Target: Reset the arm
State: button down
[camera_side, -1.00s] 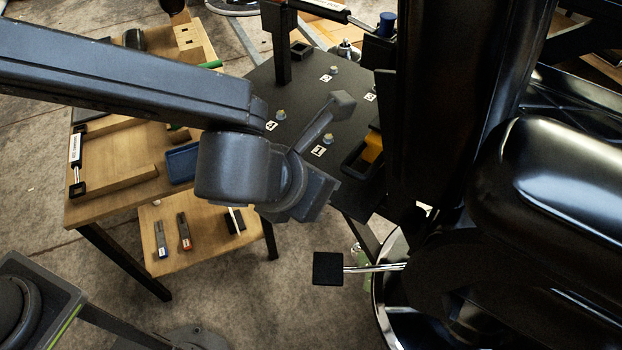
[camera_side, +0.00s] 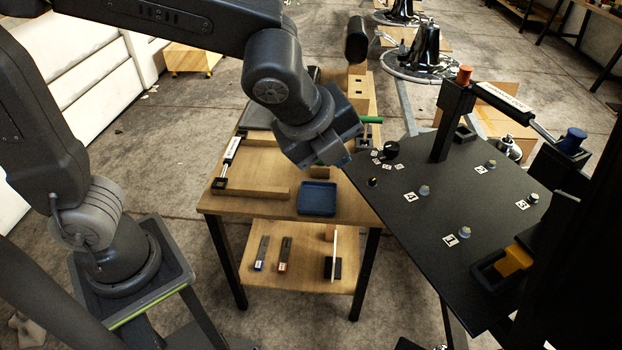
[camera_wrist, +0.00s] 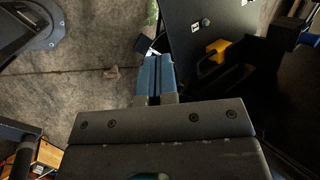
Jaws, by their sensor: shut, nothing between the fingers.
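My arm reaches in from the left in the side view, with the wrist bent downward above the back of the wooden table (camera_side: 265,203). The end of my gripper is mostly hidden behind the wrist housing there. In the wrist view my gripper (camera_wrist: 155,72) shows two blue fingers side by side, shut with nothing between them. They point over the bare floor, just left of the black panel (camera_wrist: 196,45).
The black panel carries numbered knobs and a yellow block (camera_side: 514,260). A blue tray (camera_side: 317,198) sits on the wooden table, with tools (camera_side: 262,253) on its lower shelf. A dark upright part (camera_side: 590,200) fills the right edge.

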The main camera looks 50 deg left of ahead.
jog(key=s+a+n, duration=1.2)
jog(key=a+n, duration=0.1)
jog(key=n, duration=0.9)
jog(key=shift+a+r+g, duration=0.25)
jog(key=shift+a+g, duration=0.15)
